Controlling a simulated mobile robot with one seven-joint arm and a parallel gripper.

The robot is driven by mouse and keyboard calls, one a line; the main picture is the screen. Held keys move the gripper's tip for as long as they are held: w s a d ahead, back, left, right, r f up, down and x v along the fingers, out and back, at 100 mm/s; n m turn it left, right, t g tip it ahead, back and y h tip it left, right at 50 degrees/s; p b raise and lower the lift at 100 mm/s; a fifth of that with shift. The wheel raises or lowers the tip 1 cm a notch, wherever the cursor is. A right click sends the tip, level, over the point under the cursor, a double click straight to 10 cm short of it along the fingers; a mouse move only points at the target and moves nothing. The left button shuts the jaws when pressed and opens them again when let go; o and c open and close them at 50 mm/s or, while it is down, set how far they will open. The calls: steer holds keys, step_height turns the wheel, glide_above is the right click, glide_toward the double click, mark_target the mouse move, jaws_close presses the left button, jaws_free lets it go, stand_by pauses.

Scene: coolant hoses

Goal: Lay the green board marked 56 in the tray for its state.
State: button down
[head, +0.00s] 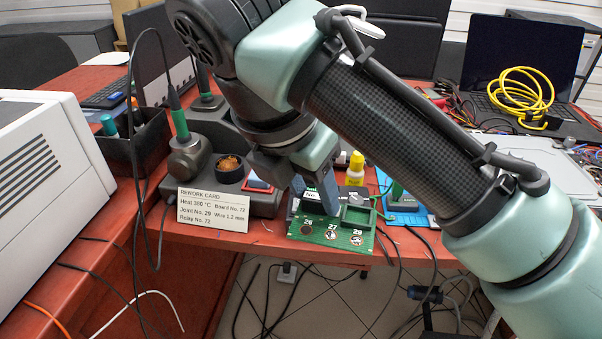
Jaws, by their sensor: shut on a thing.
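A green board (338,236) shows in the head view below my gripper, at the table's front edge. The exact grip is partly hidden by the fingers. I cannot make out a tray marked for a state.
A white rework card (213,210) stands left of the board, before a soldering station (240,200). A yellow-capped bottle (355,168) and a blue mat (405,210) are behind and right. A black bin (135,152), white machine (45,190), laptop (515,65) and yellow cable (520,90) stand around.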

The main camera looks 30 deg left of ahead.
steer(key=f, duration=0.1)
steer(key=m, duration=0.1)
steer(key=f+m+h, duration=0.1)
steer(key=shift+w+d+f+g, duration=0.3)
steer(key=shift+w+d, duration=0.05)
steer(key=shift+d, duration=0.05)
steer(key=s+d+f+m+g, duration=0.1)
steer(key=d+f+m, duration=0.3)
steer(key=f+m, duration=0.4)
steer(key=s+d+f+m+g+y, duration=0.1)
steer(key=d+f+m+g, duration=0.3)
steer(key=f+m, duration=0.4)
steer(key=s+d+f+m+g, duration=0.2)
steer(key=f+m, duration=0.6)
steer(key=m, duration=0.7)
steer(key=d+g, duration=0.1)
steer(key=d, duration=0.1)
steer(key=shift+s+d+f+m+y, duration=0.3)
steer(key=shift+s+d+m+y, duration=0.05)
steer(key=shift+d+m+y, duration=0.05)
